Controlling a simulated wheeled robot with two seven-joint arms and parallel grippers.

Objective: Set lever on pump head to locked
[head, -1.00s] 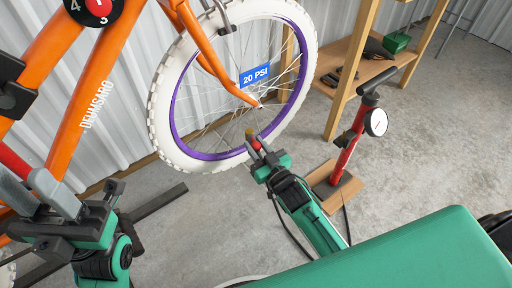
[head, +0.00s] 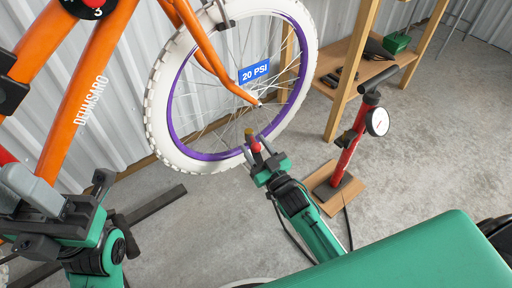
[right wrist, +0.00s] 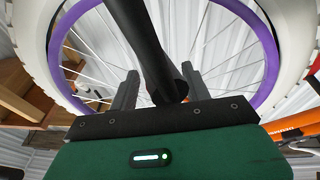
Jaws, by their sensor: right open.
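The small red and brass pump head (head: 253,142) is at the lower right of the wheel's purple rim in the head view. Its lever is too small to make out there. My right gripper (head: 256,156) is open, with its fingertips close around the pump head. In the right wrist view a black rod-like part (right wrist: 148,50) reaches down between the open fingers (right wrist: 157,88); I cannot tell whether they touch it. My left gripper (head: 62,190) is at the lower left, in front of the orange frame; its finger gap is unclear.
The white-tyred wheel (head: 157,112) with a blue 20 PSI label (head: 254,72) belongs to the orange bike (head: 75,110). The red floor pump (head: 347,150) with a gauge stands on a wooden board right of my right arm. A wooden shelf (head: 352,62) stands behind.

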